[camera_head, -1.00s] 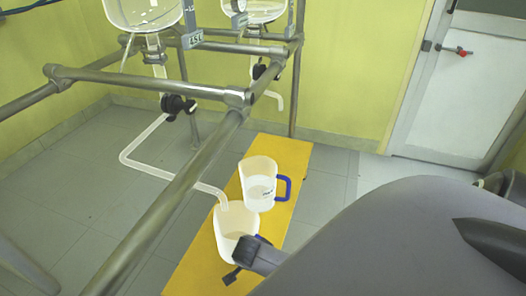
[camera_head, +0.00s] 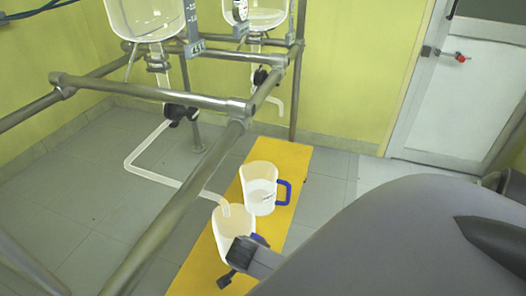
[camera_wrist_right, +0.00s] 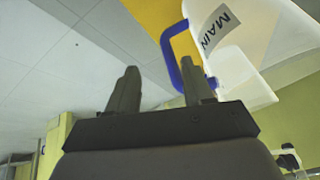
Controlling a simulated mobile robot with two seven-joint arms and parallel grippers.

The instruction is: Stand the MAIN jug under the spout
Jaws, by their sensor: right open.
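The near jug (camera_head: 234,220), pale and open-topped, stands on the yellow board with the end of the clear spout tube (camera_head: 215,198) at its mouth. A blue handle shows behind my gripper. My right gripper (camera_head: 232,266) is open beside this jug and hides part of it. In the right wrist view, a jug reading MAIN (camera_wrist_right: 230,38) stands in front of the open fingers (camera_wrist_right: 160,88). Its blue handle (camera_wrist_right: 170,55) appears between and partly behind the fingers; I cannot tell whether they touch it. My left gripper is not in view.
A second jug (camera_head: 261,178) with a blue handle stands behind the near one on the yellow board (camera_head: 290,158). Metal rails (camera_head: 165,225) run left of the jugs. Glass vessels (camera_head: 146,18) hang above. Open floor (camera_head: 95,195) lies to the left.

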